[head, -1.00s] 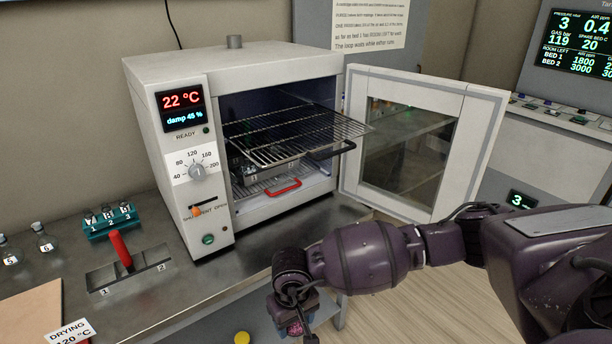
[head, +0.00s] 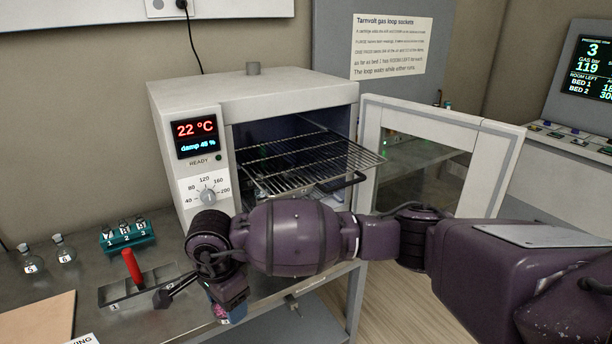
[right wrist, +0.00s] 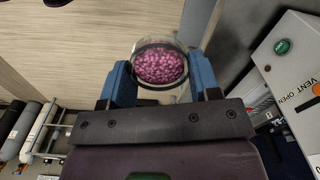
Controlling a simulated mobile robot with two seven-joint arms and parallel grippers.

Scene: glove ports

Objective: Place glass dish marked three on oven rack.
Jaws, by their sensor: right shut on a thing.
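My right gripper (head: 229,311) is low in front of the bench edge in the head view, below my forearm. In the right wrist view its two blue fingers (right wrist: 161,76) are shut on a round clear glass dish (right wrist: 160,64) filled with pink beads. No mark on the dish can be read. In the head view only a bit of pink shows at the fingers. The oven (head: 255,92) stands open. Its wire oven rack (head: 310,155) sticks out of the opening, well above and right of the gripper. My forearm hides the lower oven. My left gripper is not in view.
The oven door (head: 440,160) is swung open to the right. A control console (head: 570,150) stands at far right.

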